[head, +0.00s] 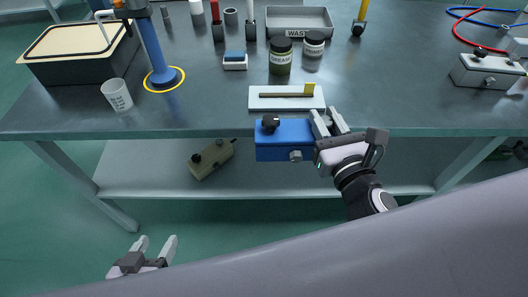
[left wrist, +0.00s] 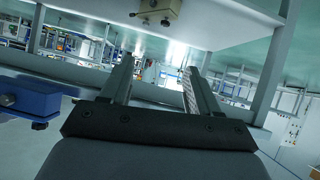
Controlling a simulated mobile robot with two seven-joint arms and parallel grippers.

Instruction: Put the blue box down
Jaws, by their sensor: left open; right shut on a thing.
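The blue box (head: 284,141), with a black knob on top and a grey fitting on its front, is held in the air in front of the bench's front edge. My right gripper (head: 329,122) is shut on its right end, hiding that end. The blue box also shows at the left edge of the left wrist view (left wrist: 30,98). My left gripper (head: 155,246) is open and empty, low at the lower left, away from the box. Its two fingers also show in the left wrist view (left wrist: 158,88).
The bench top (head: 205,110) has free room left of the white tray (head: 257,103). A cup (head: 117,95) and blue post (head: 152,50) stand at left, jars (head: 281,57) behind. An olive box (head: 211,159) sits on the lower shelf (head: 300,184). A grey box (head: 487,71) is at right.

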